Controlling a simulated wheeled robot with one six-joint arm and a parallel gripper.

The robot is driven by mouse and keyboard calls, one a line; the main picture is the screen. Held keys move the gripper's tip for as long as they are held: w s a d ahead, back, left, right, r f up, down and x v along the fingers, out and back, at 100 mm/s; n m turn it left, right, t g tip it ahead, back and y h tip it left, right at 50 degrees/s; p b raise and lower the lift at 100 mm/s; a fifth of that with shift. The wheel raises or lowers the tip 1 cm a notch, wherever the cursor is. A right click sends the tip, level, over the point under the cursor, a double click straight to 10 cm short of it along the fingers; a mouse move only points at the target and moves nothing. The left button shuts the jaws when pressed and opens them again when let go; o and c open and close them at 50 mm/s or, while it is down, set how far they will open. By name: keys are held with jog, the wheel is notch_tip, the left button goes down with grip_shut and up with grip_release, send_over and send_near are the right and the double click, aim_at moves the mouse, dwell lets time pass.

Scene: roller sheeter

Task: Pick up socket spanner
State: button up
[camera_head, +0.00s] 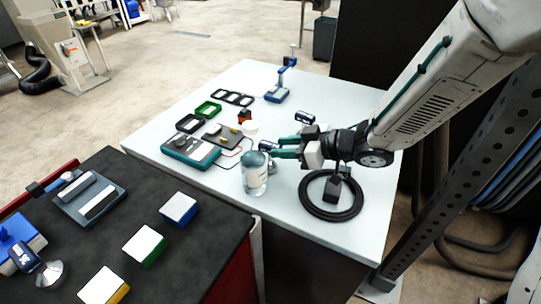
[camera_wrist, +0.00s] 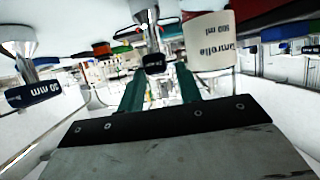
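My gripper (camera_head: 276,148) reaches in from the right, low over the white table. In the wrist view, its two teal fingers (camera_wrist: 159,90) stand apart with a gap between them. A socket spanner (camera_wrist: 153,62), metal with a dark blue labelled end, shows in that gap, beyond or between the fingertips; contact cannot be made out. In the head view its blue end (camera_head: 265,145) shows at the fingertips, the rest partly hidden. A second spanner-like piece (camera_wrist: 33,92), labelled 50 mm, is at left in the wrist view; its blue part (camera_head: 302,118) is behind my gripper.
A clear jar (camera_head: 255,180) stands close to my fingers, its label (camera_wrist: 210,42) also in the wrist view. A black cable coil (camera_head: 331,212) lies under my arm. A teal multimeter (camera_head: 190,152) and green tray (camera_head: 208,110) lie left.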

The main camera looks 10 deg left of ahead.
aim_at(270, 158)
jog(key=x, duration=0.6)
jog(key=shift+w+a+f, duration=0.1)
jog(key=shift+w+f, duration=0.05)
jog(key=shift+f, duration=0.1)
grip_shut()
